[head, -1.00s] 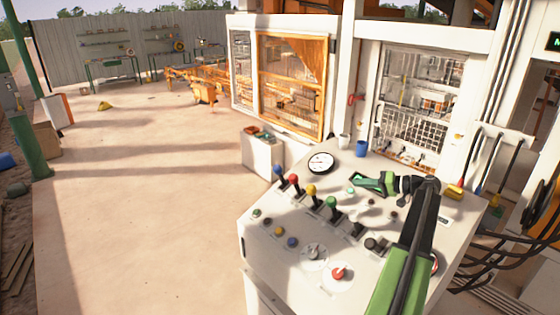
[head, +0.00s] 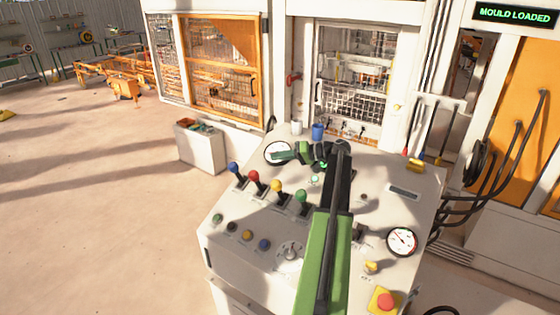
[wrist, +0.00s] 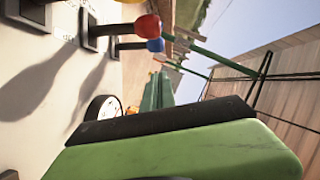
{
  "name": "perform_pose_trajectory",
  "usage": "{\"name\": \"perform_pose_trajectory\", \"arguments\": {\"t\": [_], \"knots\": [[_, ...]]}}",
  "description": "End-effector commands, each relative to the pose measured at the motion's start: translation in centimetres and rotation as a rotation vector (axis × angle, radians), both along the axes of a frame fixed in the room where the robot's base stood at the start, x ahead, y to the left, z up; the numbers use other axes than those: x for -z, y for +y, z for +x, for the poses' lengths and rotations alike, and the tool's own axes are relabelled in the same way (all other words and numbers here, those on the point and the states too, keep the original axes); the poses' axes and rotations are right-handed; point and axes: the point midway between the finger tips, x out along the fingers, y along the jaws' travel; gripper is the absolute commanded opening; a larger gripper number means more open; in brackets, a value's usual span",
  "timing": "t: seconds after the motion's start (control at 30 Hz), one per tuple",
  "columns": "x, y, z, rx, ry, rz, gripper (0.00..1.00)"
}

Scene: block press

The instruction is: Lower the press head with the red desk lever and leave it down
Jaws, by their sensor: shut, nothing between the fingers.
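The red desk lever (head: 253,176) stands upright on the white control desk (head: 232,256), between a blue lever (head: 233,168) and a yellow lever (head: 277,186). A green lever (head: 301,196) is at the right of the row. My gripper (head: 274,156) is shut and empty, beyond the levers and in front of the dial gauge, apart from the red knob. In the wrist view the red knob (wrist: 148,25) and blue knob (wrist: 156,45) lie above my green fingers (wrist: 160,90). I cannot make out the press head behind the mesh window (head: 355,75).
An orange-framed cage (head: 225,70) stands behind. A sign (head: 514,15) reads "MOULD LOADED". The floor at left is open.

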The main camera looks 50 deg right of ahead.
Motion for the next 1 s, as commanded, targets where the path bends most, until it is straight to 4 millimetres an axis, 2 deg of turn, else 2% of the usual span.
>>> {"name": "perform_pose_trajectory", "arguments": {"t": [0.27, 0.33, 0.5, 1.0], "knots": [[1.8, 2.3, 5.0, 0.004, 0.001, 0.001, 0.00], [2.8, 3.5, 4.3, 0.005, 0.001, 0.000, 0.00], [3.7, 4.9, 3.7, 0.006, 0.000, 0.001, 0.00], [3.9, 5.7, 3.5, 0.006, 0.000, 0.001, 0.00]]}}
